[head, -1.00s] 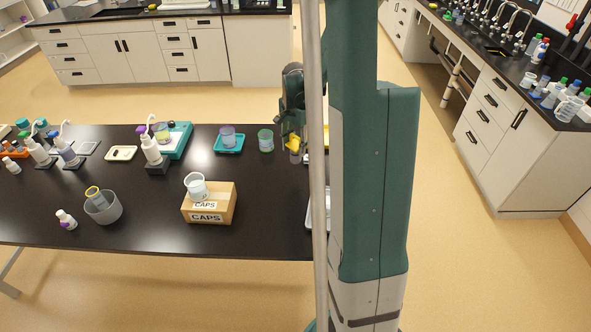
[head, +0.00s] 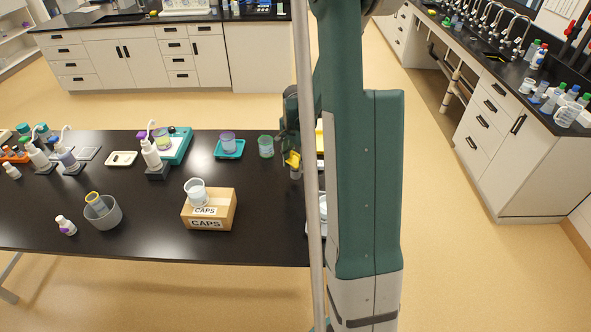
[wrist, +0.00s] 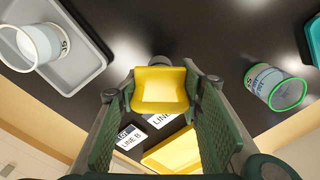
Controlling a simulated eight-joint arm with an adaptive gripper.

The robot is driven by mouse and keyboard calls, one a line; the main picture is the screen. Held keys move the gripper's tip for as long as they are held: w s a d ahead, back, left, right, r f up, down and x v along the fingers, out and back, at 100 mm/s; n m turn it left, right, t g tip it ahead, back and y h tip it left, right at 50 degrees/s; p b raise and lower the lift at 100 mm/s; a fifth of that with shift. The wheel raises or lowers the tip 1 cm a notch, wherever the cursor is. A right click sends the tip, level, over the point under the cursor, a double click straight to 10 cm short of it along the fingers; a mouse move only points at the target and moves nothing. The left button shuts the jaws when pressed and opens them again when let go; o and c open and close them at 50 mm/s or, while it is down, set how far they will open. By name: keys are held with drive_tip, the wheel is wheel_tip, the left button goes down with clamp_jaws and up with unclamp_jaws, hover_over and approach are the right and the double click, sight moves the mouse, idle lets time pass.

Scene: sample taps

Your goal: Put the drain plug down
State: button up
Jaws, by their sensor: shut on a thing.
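My gripper (wrist: 161,84) is shut on a yellow block-like piece, which I take to be the drain plug (wrist: 160,96). The plug sits between the two green finger pads in the wrist view, with a dark round part just beyond it. In the head view, my gripper (head: 291,150) is over the right part of the black bench, and the yellow plug (head: 293,160) shows at its lower end. I cannot tell whether the plug touches the bench.
Below the plug are cards marked LINE (wrist: 131,138) and a yellow item (wrist: 174,153). A grey tray (wrist: 88,76) with a clear beaker (wrist: 36,44) is at left, and a green-rimmed beaker (wrist: 274,88) at right. The CAPS box (head: 209,211) stands left of my arm.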

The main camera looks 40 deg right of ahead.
sight(295, 153)
drive_tip(key=shift+f, duration=1.7)
drive_tip(key=shift+f, duration=0.15)
drive_tip(key=o, duration=1)
drive_tip(key=shift+r, duration=6.15)
